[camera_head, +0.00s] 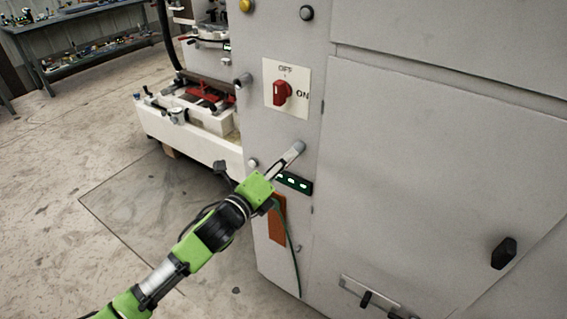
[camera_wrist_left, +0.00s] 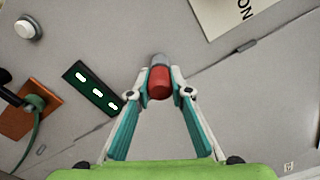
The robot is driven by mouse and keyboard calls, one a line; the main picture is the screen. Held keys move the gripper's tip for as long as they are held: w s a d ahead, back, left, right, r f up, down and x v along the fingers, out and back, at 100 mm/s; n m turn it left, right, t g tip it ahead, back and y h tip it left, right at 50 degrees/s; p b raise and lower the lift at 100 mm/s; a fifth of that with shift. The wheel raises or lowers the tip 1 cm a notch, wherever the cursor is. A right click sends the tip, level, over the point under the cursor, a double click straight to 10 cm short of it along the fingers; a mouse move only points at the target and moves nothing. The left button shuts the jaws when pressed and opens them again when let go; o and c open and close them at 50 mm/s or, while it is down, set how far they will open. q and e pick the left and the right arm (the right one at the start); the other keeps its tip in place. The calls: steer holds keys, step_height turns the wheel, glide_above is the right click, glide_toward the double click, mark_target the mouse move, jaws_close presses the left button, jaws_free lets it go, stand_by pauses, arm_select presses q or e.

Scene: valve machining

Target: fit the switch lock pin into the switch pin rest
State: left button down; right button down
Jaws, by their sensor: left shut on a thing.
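My left gripper (camera_head: 287,160) is at the front of the grey cabinet, below the red rotary switch (camera_head: 282,93). In the left wrist view its two fingers (camera_wrist_left: 160,88) are shut on a short red cylinder, which I take as the switch lock pin (camera_wrist_left: 159,84). A grey round end (camera_wrist_left: 160,60) shows just beyond the red part, in line with it. In the head view a grey cylindrical end (camera_head: 298,147) shows at the fingertips, close to the panel. I cannot tell whether this grey part belongs to the pin or to the switch pin rest. My right gripper is out of view.
A pale round knob (camera_head: 253,163) is to the left. A black handle (camera_head: 504,253) is on the right door. The panel around the switch is flat.

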arm_select(q)
steer(key=c, duration=1.8)
jaws_free()
steer(key=shift+o, duration=0.2)
steer(key=v, duration=1.2)
steer(key=shift+d, duration=0.1)
